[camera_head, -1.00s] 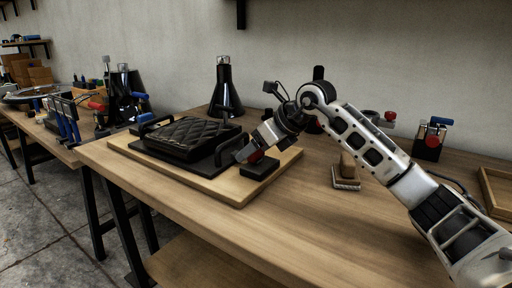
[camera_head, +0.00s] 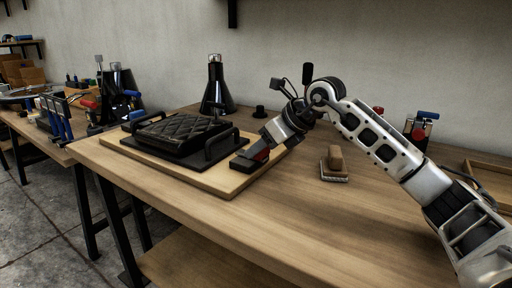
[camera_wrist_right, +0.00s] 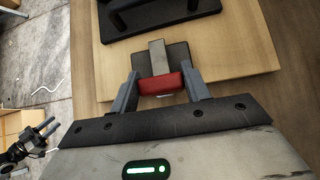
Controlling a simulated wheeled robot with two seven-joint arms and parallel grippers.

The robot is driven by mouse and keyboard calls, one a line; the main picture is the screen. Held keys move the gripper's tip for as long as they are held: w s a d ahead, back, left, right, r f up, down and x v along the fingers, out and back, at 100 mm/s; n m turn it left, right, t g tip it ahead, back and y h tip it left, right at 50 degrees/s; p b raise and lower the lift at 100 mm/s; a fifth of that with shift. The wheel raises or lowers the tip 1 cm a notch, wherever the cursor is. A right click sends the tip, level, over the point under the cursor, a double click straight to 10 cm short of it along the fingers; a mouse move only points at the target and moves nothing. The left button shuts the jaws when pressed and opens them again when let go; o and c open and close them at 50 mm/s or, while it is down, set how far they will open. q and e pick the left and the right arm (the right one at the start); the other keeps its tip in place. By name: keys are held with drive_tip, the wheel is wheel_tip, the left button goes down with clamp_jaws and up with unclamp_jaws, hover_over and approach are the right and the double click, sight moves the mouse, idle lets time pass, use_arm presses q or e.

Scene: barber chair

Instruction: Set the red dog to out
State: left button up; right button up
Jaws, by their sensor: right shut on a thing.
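The red dog (camera_head: 261,155) is a small red block at a black base (camera_head: 242,163) on the near right edge of a wooden board. In the right wrist view the red dog (camera_wrist_right: 160,84) lies crosswise between the fingers of my right gripper (camera_wrist_right: 160,92), at the near end of a grey strip (camera_wrist_right: 157,54) on the dark base. My right gripper (camera_head: 267,143) is shut on it, on the right side of the base. A small dark gripper-like shape (camera_wrist_right: 30,143), perhaps my left gripper, shows at the lower left of the wrist view; its jaw state is unclear.
A black quilted pad (camera_head: 180,132) with black handles sits on the wooden board (camera_head: 212,184), beside the base. A brush-like block (camera_head: 334,165) stands to the right. A black flask-shaped stand (camera_head: 216,85) is behind. The front of the table is clear.

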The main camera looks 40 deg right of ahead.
drive_tip(key=shift+s+d+f, duration=0.1)
drive_tip(key=o, duration=1.4)
drive_tip(key=shift+s, duration=0.1)
drive_tip(key=v, duration=1.6)
